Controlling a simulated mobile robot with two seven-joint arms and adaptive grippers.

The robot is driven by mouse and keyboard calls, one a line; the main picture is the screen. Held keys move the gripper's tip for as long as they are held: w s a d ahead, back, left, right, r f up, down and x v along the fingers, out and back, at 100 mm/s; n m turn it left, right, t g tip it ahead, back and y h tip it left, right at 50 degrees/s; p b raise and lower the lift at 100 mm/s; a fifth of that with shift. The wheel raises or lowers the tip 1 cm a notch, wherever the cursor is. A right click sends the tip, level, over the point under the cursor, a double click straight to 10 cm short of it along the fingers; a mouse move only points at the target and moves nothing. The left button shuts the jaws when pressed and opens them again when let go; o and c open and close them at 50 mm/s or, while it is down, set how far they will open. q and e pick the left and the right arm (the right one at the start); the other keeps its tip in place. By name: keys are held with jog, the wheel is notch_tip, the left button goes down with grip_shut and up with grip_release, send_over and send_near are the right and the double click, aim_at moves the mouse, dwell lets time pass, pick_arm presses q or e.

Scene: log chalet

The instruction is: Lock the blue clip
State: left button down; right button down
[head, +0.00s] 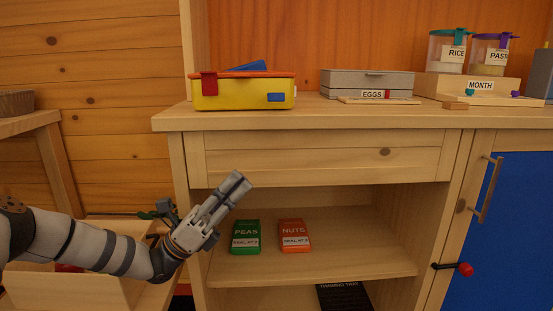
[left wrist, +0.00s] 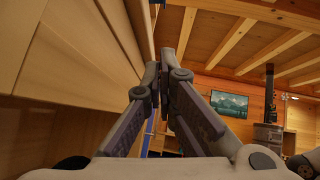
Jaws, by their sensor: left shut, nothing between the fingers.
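A yellow box (head: 240,98) with a red lid stands on the cabinet top. A blue flap (head: 249,66), which looks like the blue clip, sticks up at a tilt above the lid. A small blue patch (head: 275,97) is on the box's front wall at right. A red clip (head: 209,84) hangs down over the front left. My left gripper (head: 238,183) is shut and empty, below and in front of the cabinet's top edge, well apart from the box. Its fingers also show in the left wrist view (left wrist: 163,70). My right gripper is not in view.
The cabinet top (head: 330,114) juts out above my left gripper. A grey EGGS box (head: 367,82) stands right of the yellow box, with jars (head: 447,52) beyond. PEAS (head: 245,237) and NUTS (head: 294,236) packets stand on the shelf below. A blue door (head: 510,220) is at right.

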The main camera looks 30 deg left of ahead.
aim_at(272, 121)
pick_arm(q)
jog(key=shift+m, duration=0.4)
jog(key=p+x, duration=0.1)
jog(key=x, duration=0.8)
jog(key=shift+s+r+p, duration=0.1)
jog(key=shift+r+p, duration=0.1)
jog(key=shift+p, duration=0.1)
jog(key=r, duration=0.2)
jog(key=w+r, duration=0.1)
jog(key=shift+d+r+p, duration=0.1)
jog(key=shift+r+p, duration=0.3)
jog(key=shift+w+r, duration=0.1)
jog(key=shift+r, duration=0.25)
jog(key=shift+n, duration=0.3)
jog(key=shift+r+n+t+y+p, duration=0.25)
jog(key=shift+n+t+y+p, duration=0.15)
jog(key=shift+n+y+p, duration=0.35)
